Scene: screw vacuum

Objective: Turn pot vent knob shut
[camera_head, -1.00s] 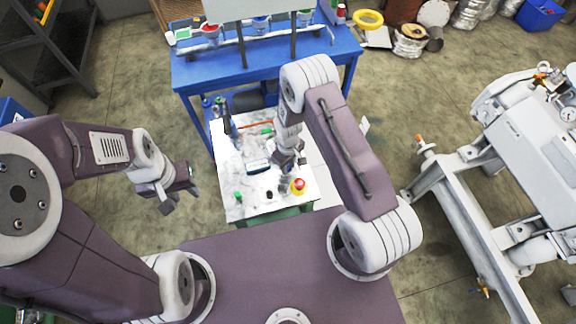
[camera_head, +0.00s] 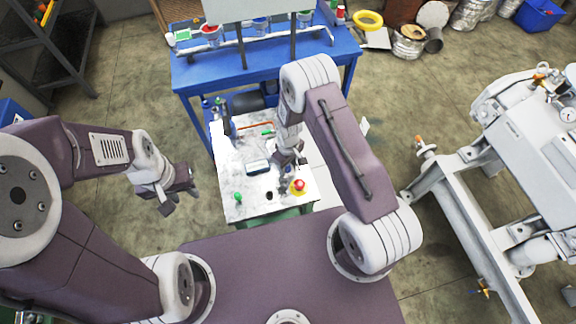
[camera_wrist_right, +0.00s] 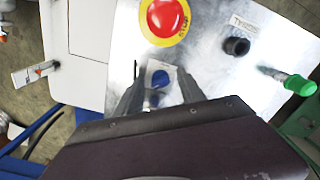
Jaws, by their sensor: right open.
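A blue knob (camera_wrist_right: 159,79) with a small label sits on a pale metal control panel (camera_wrist_right: 215,90) in the right wrist view. My right gripper (camera_wrist_right: 160,72) is open, with one finger on each side of the knob. I cannot tell whether either finger touches it. In the head view my right gripper (camera_head: 288,166) is over the panel (camera_head: 235,170) and hides the knob. My left gripper (camera_head: 179,200) is open and empty, left of the panel and apart from it. I cannot read which knob is labelled as the pot vent.
A red stop button (camera_wrist_right: 167,16) on a yellow disc, a black knob (camera_wrist_right: 237,46) and a green-tipped lever (camera_wrist_right: 299,85) surround the blue knob. A blue table (camera_head: 186,74) stands behind the panel. A white machine frame (camera_head: 470,210) stands at right.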

